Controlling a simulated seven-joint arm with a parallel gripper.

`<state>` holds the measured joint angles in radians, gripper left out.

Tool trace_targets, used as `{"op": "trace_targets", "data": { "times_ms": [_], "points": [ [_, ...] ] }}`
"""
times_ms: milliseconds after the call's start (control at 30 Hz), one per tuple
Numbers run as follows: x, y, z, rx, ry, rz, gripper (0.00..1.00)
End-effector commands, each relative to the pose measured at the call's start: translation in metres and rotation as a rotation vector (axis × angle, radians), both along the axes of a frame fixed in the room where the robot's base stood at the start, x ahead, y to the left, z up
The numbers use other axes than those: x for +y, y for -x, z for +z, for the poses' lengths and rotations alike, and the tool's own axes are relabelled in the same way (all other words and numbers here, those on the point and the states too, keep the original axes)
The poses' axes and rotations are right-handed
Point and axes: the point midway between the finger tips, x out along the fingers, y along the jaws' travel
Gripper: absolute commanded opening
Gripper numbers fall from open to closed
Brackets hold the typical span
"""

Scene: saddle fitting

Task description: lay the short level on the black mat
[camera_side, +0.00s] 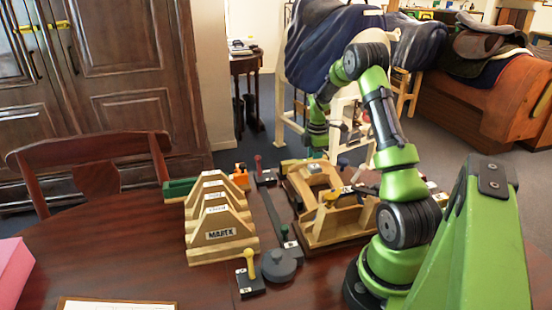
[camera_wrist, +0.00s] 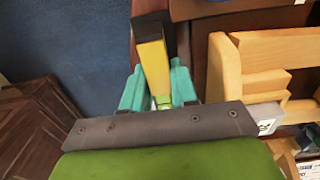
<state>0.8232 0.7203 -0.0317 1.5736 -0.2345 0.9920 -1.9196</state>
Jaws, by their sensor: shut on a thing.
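In the wrist view, my gripper (camera_wrist: 158,92) has its two teal fingers closed on the sides of a narrow yellow bar, which I take to be the short level (camera_wrist: 153,65). The bar points away from the wrist, its near end between the fingers. A black patch, apparently the black mat (camera_wrist: 170,35), shows around the bar's far end. I cannot tell whether the bar touches it or hangs above it. In the side view, my fingers, the level and the mat are hidden or too small to make out behind the wooden frame and my arm.
A wooden frame (camera_side: 330,229) stands close to my gripper; wooden parts (camera_wrist: 265,65) show at right in the wrist view. Labelled wooden forms (camera_side: 220,235), a yellow-handled tool (camera_side: 250,270) and a grey disc (camera_side: 280,266) stand on the table (camera_side: 120,270). The table's front left is fairly clear.

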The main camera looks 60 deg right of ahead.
Motion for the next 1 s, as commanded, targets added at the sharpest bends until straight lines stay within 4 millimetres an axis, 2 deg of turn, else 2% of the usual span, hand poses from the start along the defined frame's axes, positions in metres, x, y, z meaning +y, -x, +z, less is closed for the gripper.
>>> {"op": "trace_targets", "data": {
  "times_ms": [1000],
  "points": [
    [-0.0001, -0.0003, -0.0064, -0.001, 0.001, 0.000, 0.00]
  ]
}}
